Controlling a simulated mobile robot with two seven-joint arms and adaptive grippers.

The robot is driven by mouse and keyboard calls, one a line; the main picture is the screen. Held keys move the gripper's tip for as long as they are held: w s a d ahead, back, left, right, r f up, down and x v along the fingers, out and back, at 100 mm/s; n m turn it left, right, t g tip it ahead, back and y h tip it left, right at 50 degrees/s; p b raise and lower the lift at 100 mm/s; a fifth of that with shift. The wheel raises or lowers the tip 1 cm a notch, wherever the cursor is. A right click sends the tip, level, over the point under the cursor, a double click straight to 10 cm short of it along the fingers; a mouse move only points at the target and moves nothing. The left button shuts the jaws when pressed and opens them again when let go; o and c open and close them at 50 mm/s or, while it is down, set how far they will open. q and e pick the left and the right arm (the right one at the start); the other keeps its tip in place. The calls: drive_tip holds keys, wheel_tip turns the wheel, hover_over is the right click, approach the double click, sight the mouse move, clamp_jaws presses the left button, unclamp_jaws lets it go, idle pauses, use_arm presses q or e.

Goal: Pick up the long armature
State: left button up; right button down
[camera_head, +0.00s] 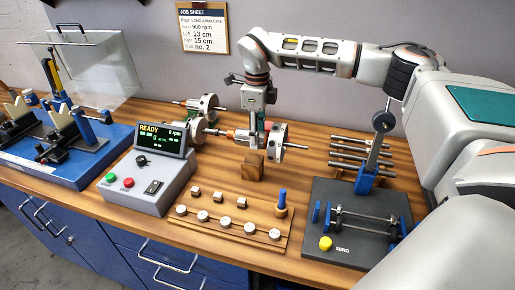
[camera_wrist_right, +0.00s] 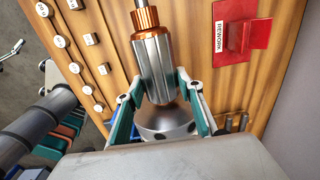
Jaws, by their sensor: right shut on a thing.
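The long armature (camera_head: 277,137) lies roughly level above a wooden block (camera_head: 255,168), with its shaft reaching out left and right. I cannot tell whether it still touches the block. In the right wrist view the armature (camera_wrist_right: 155,65) shows a copper commutator, a silver ribbed core and a grey disc with holes. My right gripper (camera_head: 262,128) comes down from above and is shut around the core. Its teal fingers (camera_wrist_right: 156,92) stand on either side of the core in the wrist view. My left gripper is not in view.
Another rotor (camera_head: 205,104) lies behind, on the left. A control box (camera_head: 152,178) reading READY, a wooden weight board (camera_head: 232,225) and a grey stand (camera_head: 325,252) surround the spot. Several rods (camera_head: 350,157) lie at right. A red REWORK tray (camera_wrist_right: 235,40) shows in the wrist view.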

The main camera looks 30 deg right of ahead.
wheel_tip(320, 180, up, 13)
drive_tip(key=shift+r, duration=0.15)
drive_tip(key=shift+a, duration=0.1)
idle(0.8)
